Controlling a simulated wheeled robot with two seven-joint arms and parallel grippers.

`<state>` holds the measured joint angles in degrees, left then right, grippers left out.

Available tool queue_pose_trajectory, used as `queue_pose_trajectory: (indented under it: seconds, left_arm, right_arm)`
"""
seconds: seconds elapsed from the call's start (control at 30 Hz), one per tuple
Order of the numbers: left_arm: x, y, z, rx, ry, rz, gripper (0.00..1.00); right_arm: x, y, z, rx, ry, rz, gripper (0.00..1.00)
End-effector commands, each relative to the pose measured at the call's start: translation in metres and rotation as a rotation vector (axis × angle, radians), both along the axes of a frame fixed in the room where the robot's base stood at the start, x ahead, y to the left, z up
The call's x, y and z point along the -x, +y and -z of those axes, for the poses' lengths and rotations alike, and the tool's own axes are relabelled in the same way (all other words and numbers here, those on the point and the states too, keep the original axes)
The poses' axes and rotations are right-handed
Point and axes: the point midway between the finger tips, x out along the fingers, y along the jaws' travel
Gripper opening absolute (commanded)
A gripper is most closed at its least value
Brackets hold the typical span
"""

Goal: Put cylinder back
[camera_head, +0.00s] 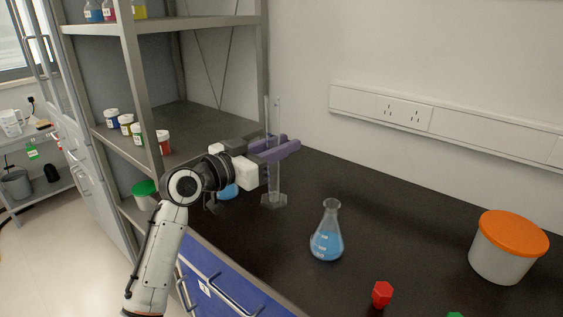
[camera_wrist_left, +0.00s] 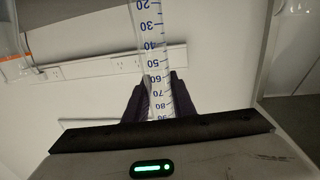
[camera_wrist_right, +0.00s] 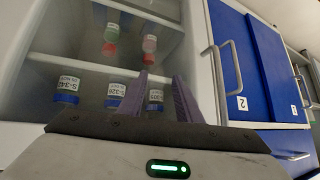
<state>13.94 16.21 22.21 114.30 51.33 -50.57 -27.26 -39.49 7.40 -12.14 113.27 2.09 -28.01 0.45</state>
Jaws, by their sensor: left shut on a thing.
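The clear graduated cylinder (camera_head: 275,186) is upright near the back left of the dark bench, with its hexagonal foot at or just above the bench top; I cannot tell whether it touches. My left gripper (camera_head: 284,150) is shut on its tube. In the left wrist view, the blue-marked scale of the cylinder (camera_wrist_left: 157,45) runs between the purple fingers of the left gripper (camera_wrist_left: 157,88). My right gripper (camera_wrist_right: 160,80) shows only in the right wrist view. Its purple fingers are apart with nothing held, in front of a cabinet.
A flask of blue liquid (camera_head: 328,236) stands right of the cylinder. A red hexagonal piece (camera_head: 382,294) and an orange-lidded tub (camera_head: 505,248) are further right. Shelves with bottles (camera_head: 163,142) stand left. Behind my arm is a partly hidden blue vessel (camera_head: 229,191). The back-middle bench is clear.

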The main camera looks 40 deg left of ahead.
Motion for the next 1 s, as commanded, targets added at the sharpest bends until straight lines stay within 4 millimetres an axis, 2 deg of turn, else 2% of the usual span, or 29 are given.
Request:
queue_pose_trajectory:
  seconds: [0.03,0.1,0.2,0.53,0.57,0.67,1.0]
  left_arm:
    - [0.0,0.0,0.011,0.005,0.004,0.0,0.0]
    - [0.0,0.0,0.021,0.005,0.002,-0.001,0.0]
    - [0.0,0.0,0.029,0.004,0.001,-0.001,0.0]
    - [0.0,0.0,0.031,0.0,-0.001,-0.001,0.0]
    - [0.0,0.0,0.032,0.0,0.001,-0.001,0.26]
    - [0.0,0.0,0.031,0.001,0.001,-0.001,0.42]
    - [0.001,0.0,0.029,0.001,0.001,-0.001,0.42]
  right_arm:
    - [0.0,0.0,0.003,0.001,0.0,0.001,0.31]
    - [0.0,0.0,0.004,0.002,0.001,0.0,0.31]
    - [-0.001,0.0,0.004,0.002,0.001,0.0,0.31]
    - [-0.003,0.0,0.004,0.001,-0.003,0.001,0.31]
    - [-0.003,0.0,0.004,0.001,-0.003,0.001,0.31]
    - [-0.003,0.0,0.003,0.001,-0.003,0.0,0.31]
    - [-0.003,0.0,0.001,0.0,-0.004,0.0,0.31]
